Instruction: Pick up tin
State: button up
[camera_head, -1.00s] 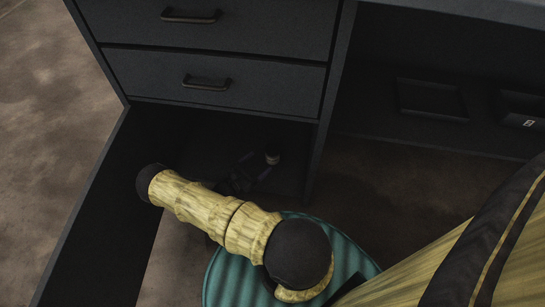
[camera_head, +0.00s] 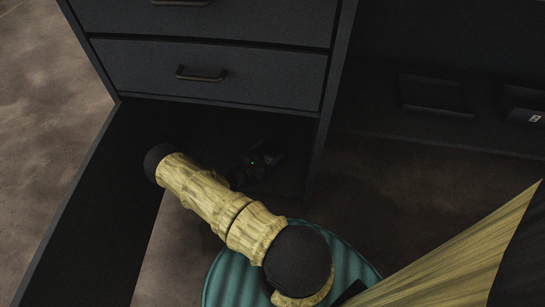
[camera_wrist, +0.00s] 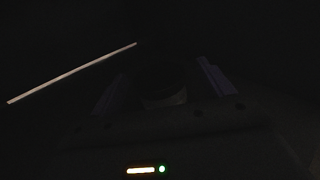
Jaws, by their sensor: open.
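The tin (camera_wrist: 165,98) shows dimly in the wrist view as a short rounded shape with a paler side, between my two fingers. My gripper (camera_wrist: 160,82) is open, with one finger to the left of the tin and one to the right. The picture is too dark to tell whether either finger touches it. In the head view my gripper (camera_head: 262,156) is low inside the dark cabinet compartment, where it and the shadow mostly hide the tin.
The compartment lies below a drawer (camera_head: 215,75), with its open door (camera_head: 85,220) at the left and a side panel (camera_head: 327,115) to the right. A dark tray (camera_head: 435,94) and a small box (camera_head: 524,105) sit in the bay at right.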

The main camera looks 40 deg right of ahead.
jog(key=shift+w+d+f+b, duration=0.1)
jog(key=shift+d+b, duration=0.1)
jog(key=shift+d, duration=0.15)
jog(key=shift+w+d+b, duration=0.1)
jog(key=shift+d+b, duration=0.05)
jog(key=shift+d, duration=0.25)
jog(key=shift+d, duration=0.1)
jog(key=c, duration=1.2)
